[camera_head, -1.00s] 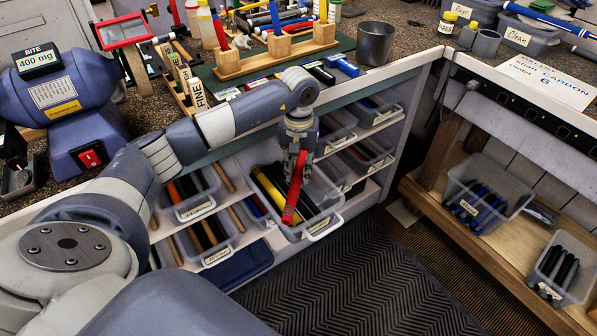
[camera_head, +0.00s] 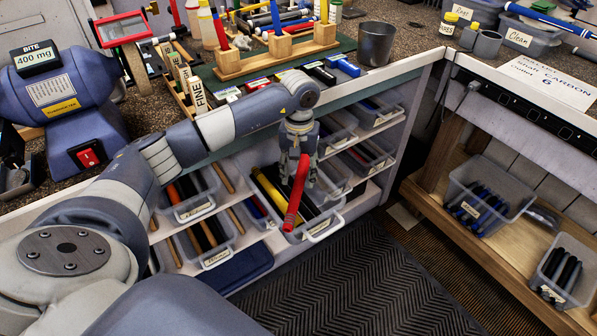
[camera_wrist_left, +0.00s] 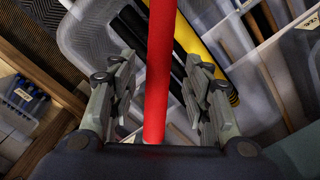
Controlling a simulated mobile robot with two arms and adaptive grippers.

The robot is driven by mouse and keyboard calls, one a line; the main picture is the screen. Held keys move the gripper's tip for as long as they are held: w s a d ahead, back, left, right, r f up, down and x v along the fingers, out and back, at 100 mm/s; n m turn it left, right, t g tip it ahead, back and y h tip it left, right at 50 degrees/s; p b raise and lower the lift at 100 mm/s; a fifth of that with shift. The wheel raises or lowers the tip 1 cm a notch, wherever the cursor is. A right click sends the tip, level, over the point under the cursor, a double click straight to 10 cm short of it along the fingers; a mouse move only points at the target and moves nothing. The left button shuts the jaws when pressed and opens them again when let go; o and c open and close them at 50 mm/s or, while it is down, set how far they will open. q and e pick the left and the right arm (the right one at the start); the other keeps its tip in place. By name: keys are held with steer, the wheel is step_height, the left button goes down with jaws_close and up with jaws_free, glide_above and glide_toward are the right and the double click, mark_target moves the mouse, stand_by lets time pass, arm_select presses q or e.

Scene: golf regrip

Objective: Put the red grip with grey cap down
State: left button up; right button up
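The red grip (camera_head: 297,192) stands tilted over the pulled-out clear bin (camera_head: 325,228) on the shelf under the bench. My left gripper (camera_head: 298,172) is just above the bin, pointing down, with its fingers spread on either side of the grip's upper part. In the left wrist view, the red grip (camera_wrist_left: 159,70) runs between the two fingers of my left gripper (camera_wrist_left: 158,88), with a gap on both sides. I cannot make out the grey cap clearly. A yellow grip (camera_head: 274,193) and black grips (camera_wrist_left: 133,28) lie in the same bin. My right gripper is not in view.
Other clear bins stand beside it on the shelves, with a bin of orange and black grips (camera_head: 188,198) to the left. A wooden block rack (camera_head: 277,55) and a grey cup (camera_head: 376,43) stand on the bench above. A dark mat covers the floor in front.

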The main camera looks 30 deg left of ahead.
mark_target(299, 178)
arm_select(q)
steer(key=shift+r, duration=0.25)
step_height(299, 178, up, 13)
steer(key=p, duration=0.7)
steer(key=shift+p, duration=0.4)
steer(key=shift+w+f, duration=0.15)
